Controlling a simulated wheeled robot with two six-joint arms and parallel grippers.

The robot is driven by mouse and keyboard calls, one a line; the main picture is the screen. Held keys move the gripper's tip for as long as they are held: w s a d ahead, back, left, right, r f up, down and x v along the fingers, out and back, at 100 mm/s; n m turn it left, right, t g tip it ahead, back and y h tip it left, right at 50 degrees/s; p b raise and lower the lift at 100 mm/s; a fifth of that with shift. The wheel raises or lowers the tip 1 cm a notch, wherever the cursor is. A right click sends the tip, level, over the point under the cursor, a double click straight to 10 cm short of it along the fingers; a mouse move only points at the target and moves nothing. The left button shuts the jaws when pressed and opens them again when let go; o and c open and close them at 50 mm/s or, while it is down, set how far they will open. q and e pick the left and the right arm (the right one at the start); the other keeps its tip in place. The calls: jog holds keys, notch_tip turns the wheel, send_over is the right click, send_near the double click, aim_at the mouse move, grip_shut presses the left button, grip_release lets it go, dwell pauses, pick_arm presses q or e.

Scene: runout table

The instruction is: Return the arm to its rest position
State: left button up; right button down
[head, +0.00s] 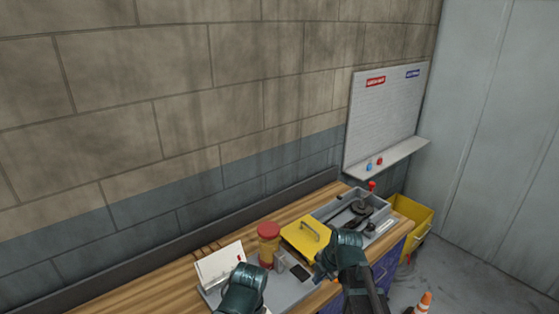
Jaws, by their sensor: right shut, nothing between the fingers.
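My right gripper (322,272) is at the lower middle, at the end of the arm that comes up from the bottom edge. It is shut and empty, in front of the yellow box and the phone-like dark item on the table. My left gripper or wrist (243,288) shows as a dark teal shape at the bottom edge, over the grey mat (290,294). Its fingers cannot be made out.
The wooden table (140,291) runs along the block wall. On it are a white notebook (219,264), a red-lidded jar (268,244), a yellow box (302,237) and a grey tray (328,209) with dark parts. A yellow bin (416,214) and an orange cone (424,302) stand at the right.

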pick_arm(q)
notch_tip(320, 180, down, 10)
jog(key=b, duration=1)
jog(key=shift+f, duration=0.2)
pick_arm(e)
jog(key=s+a+f+m+g+h, duration=0.1)
jog(key=s+a+f+m, duration=0.3)
jog(key=s+m, duration=0.4)
jog(key=s+a+f+m+g+h, duration=0.2)
jog(key=s+a+f+m, duration=0.3)
jog(key=m, duration=0.7)
jog(key=s+f, duration=0.2)
jog(key=s, duration=0.1)
jog(key=shift+s+f+m+g+h, duration=0.15)
jog(key=shift+f+m+g+h, duration=0.15)
jog(key=shift+h, duration=0.1)
pick_arm(q)
jog(key=shift+a, duration=0.15)
pick_arm(e)
jog(key=shift+a, duration=0.15)
